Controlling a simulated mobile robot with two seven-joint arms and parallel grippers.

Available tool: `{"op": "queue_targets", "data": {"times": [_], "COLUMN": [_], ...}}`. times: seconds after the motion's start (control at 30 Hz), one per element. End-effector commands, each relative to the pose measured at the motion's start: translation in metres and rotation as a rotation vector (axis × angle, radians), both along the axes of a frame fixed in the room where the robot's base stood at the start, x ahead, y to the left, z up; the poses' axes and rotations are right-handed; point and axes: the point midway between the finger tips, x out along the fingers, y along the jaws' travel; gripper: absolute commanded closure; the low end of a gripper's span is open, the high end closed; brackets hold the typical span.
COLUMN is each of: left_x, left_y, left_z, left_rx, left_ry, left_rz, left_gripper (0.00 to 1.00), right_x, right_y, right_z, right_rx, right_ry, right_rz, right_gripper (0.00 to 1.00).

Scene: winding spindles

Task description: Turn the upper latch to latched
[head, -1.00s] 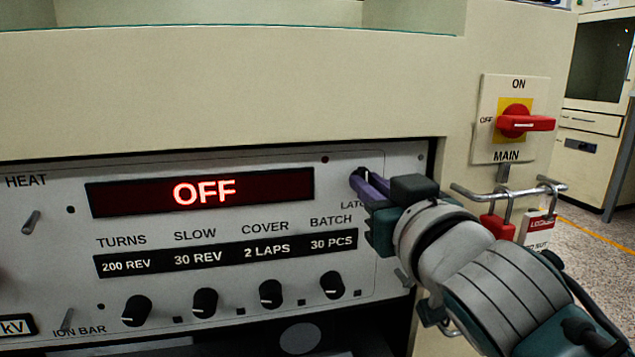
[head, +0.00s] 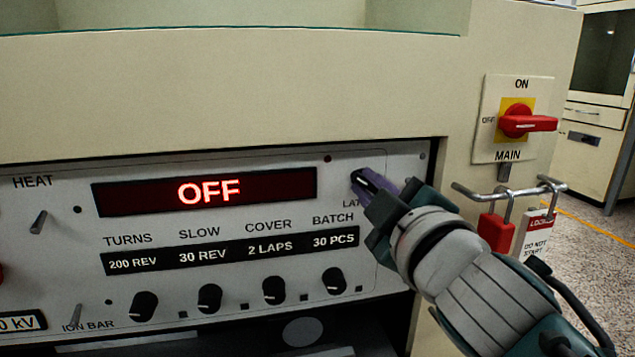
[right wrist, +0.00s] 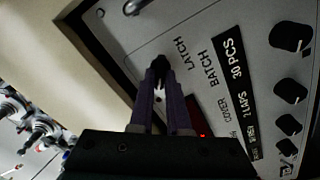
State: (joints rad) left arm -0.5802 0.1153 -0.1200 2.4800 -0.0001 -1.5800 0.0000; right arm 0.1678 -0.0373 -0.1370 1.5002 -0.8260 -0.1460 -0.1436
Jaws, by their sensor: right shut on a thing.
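The upper latch (right wrist: 159,64) is a small dark piece on the grey control panel, right of the red OFF display, above the LATCH label. My right gripper (head: 364,181) is shut on it with its purple fingers, coming in from the lower right. In the right wrist view the fingers (right wrist: 160,82) close around the dark latch. The fingers cover most of the latch, so its exact angle is hard to tell. My left gripper is not in view.
The panel (head: 235,228) carries several black knobs (head: 333,281) and metal toggles (head: 38,222) left of my arm. A red MAIN switch (head: 527,122) and a metal hasp bar (head: 510,192) with a red padlock (head: 496,233) sit close to the right.

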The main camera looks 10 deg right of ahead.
Motion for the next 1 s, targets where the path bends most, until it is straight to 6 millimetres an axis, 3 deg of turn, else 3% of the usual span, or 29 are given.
{"op": "queue_targets", "data": {"times": [0.5,1.0], "left_x": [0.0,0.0], "left_y": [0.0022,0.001], "left_z": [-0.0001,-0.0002], "left_rx": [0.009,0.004], "left_ry": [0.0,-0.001], "left_rz": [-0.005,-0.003], "left_gripper": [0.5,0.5], "right_x": [0.0002,0.0002], "right_y": [0.0007,0.0007], "right_z": [-0.0016,-0.0023], "right_rx": [-0.445,-0.628], "right_ry": [-0.015,-0.021], "right_rz": [0.0,0.0], "right_gripper": [1.0,1.0]}}
